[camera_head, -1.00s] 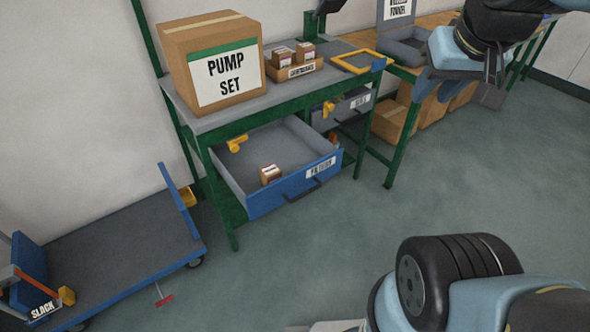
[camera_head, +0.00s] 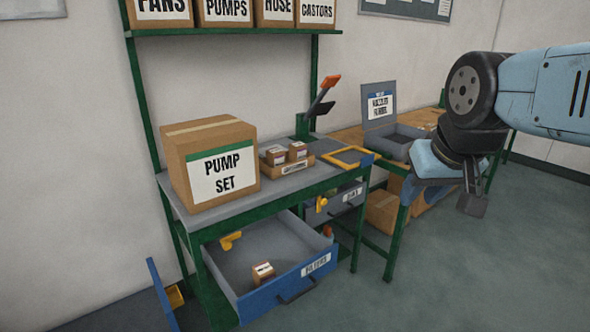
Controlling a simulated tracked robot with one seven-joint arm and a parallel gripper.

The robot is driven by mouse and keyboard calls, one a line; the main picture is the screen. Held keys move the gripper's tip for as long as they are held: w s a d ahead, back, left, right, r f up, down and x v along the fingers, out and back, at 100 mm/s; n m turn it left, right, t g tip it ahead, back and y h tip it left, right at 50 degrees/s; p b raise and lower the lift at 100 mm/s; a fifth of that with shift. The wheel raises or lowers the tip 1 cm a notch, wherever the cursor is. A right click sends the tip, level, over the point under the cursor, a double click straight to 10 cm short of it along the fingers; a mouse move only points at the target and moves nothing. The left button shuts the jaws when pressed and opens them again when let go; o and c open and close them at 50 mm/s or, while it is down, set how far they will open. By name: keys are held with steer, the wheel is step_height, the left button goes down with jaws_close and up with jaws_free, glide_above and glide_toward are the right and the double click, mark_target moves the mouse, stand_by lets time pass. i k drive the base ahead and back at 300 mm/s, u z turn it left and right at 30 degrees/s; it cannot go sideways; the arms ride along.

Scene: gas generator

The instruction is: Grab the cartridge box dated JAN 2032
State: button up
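Two small brown boxes, a left one (camera_head: 276,156) and a right one (camera_head: 298,151), stand in a low cardboard tray (camera_head: 290,168) on the workbench. The tray's front label is too small to read surely now. A third small brown box (camera_head: 263,272) sits in the open blue drawer (camera_head: 262,303) labelled FILTERS. No date is readable on any of the boxes. My gripper (camera_head: 472,206) hangs at the right, apart from all the boxes. Its fingers are dark and small, and I cannot see whether they are open.
A large PUMP SET box (camera_head: 212,163) stands on the bench's left. A yellow frame (camera_head: 347,157) lies at its right end. Another drawer (camera_head: 335,203) is partly open. Labelled boxes fill the shelf (camera_head: 230,31) above. An open grey case (camera_head: 395,140) stands behind my gripper. Floor is free front right.

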mark_target(297, 149)
steer(key=k, duration=0.5)
steer(key=z, duration=1.6)
steer(key=i, duration=0.1)
steer(key=u, duration=3.3)
steer(key=i, duration=1.35)
steer(key=z, duration=2.5)
